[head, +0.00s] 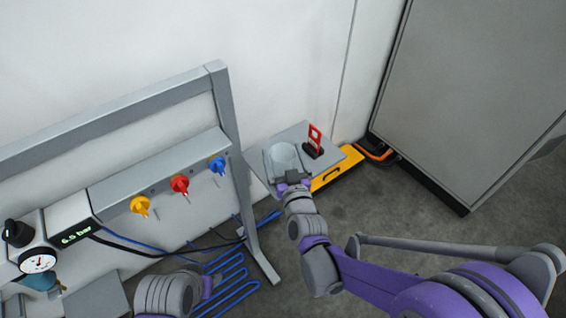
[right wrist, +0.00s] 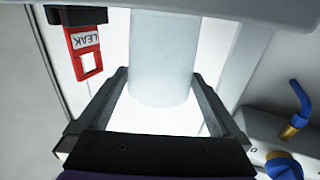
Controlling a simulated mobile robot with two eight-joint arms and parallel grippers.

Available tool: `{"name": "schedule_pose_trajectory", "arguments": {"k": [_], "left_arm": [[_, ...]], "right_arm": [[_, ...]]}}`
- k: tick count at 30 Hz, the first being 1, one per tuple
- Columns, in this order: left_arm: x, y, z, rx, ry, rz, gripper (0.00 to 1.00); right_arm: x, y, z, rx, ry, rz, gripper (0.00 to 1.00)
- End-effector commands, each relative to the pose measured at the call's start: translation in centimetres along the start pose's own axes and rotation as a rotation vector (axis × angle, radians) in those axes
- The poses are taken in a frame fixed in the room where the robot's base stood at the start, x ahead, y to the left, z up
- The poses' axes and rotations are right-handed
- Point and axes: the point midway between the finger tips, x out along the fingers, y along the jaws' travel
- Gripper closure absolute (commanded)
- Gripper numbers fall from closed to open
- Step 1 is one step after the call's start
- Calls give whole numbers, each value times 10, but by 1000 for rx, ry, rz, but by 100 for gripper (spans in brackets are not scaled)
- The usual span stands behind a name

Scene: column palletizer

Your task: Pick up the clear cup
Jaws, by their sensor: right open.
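The clear cup (head: 283,157) stands on a small grey shelf (head: 294,134) in the head view. In the right wrist view the cup (right wrist: 163,55) is a pale, see-through cylinder in the upper middle. My right gripper (head: 291,177) is at the near side of the cup. In the right wrist view its dark fingers (right wrist: 160,76) are spread, one on each side of the cup's lower part in the picture. A gap shows between the cup and each finger. Grey links of my left arm show at the bottom left of the head view; its gripper does not show.
A frame with yellow, red and blue valves (head: 218,165) stands left. A yellow case (head: 336,172) lies below the shelf. A grey cabinet (head: 470,90) stands right.

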Motion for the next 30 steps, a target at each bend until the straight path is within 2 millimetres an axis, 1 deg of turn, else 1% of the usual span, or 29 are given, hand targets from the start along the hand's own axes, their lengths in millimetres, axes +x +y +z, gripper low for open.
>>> {"name": "schedule_pose_trajectory", "arguments": {"k": [1, 3, 6, 9, 14, 15, 26, 30], "left_arm": [[4, 0, 1, 0, -1, 0, 50], [5, 0, 2, 0, -2, 0, 50], [6, 0, 2, 0, -2, 0, 50], [6, 0, 2, 0, -2, 0, 50], [6, 0, 2, 0, -2, 0, 50], [6, 0, 2, 0, -2, 0, 50], [6, 0, 2, 0, -2, 0, 50], [6, 0, 2, 0, -2, 0, 50]], "right_arm": [[9, 1, 4, 0, -1, 1, 0], [20, 1, 4, 0, -1, 1, 0], [30, 1, 3, 0, -1, 0, 0], [34, 1, 3, 0, -1, 0, 0], [34, 1, 3, 0, -1, 0, 0], [34, 1, 3, 0, -1, 0, 2], [33, 1, 3, 0, -1, 0, 67], [33, 1, 3, 0, -1, 0, 67]]}}
